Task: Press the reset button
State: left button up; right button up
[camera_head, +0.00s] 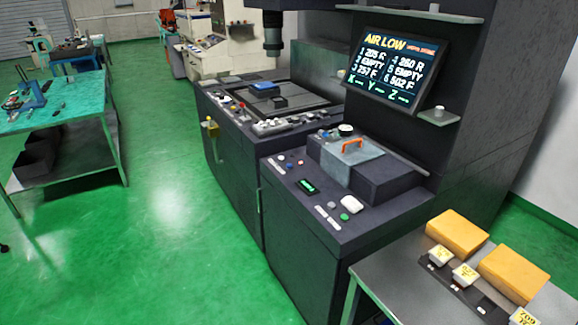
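A dark machine with a control panel (272,180) stands in the middle. On its front top face are a green button (344,217), a grey button (332,205) and a white rounded piece (350,203). I cannot read the labels, so I cannot tell which one is the reset button. A small green-lit display (307,185) sits between them. A screen (394,70) above reads "AIR LOW". Neither of my grippers is in view.
A grey table (400,284) with yellow blocks (457,233) and a dark rack of small labelled pieces (458,290) stands at the lower right. A box with an orange handle (352,146) sits behind the panel. A workbench (70,120) stands left. The green floor (185,220) between is clear.

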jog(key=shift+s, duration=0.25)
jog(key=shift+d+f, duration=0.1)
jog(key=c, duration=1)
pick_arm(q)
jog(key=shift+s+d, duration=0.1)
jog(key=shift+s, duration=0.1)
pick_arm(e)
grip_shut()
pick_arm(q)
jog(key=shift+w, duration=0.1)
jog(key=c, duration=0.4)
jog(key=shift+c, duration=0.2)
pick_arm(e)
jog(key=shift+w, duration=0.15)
